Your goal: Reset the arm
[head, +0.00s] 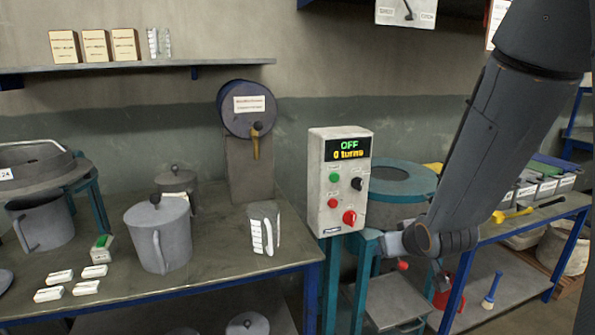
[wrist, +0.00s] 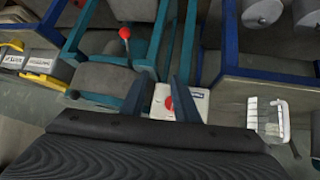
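My arm comes down from the upper right in the head view. Its end, my gripper (head: 392,244), is low beside the right edge of a pale control box (head: 340,180). In the wrist view my gripper (wrist: 160,92) has two dark fingers standing apart with no object held between them. The control box (wrist: 188,101) and its red knob (wrist: 168,103) show beyond the gap; I cannot tell whether anything touches. The box's display (head: 348,149) reads "OFF" and "0 turns".
A teal round machine (head: 395,182) stands behind my gripper. The left bench (head: 215,250) holds a lidded grey jug (head: 158,235), a clear measuring jug (head: 264,228) and several small white packs. The right bench (head: 480,232) carries grey bins and yellow-handled tools. A shelf (head: 150,66) runs along the wall.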

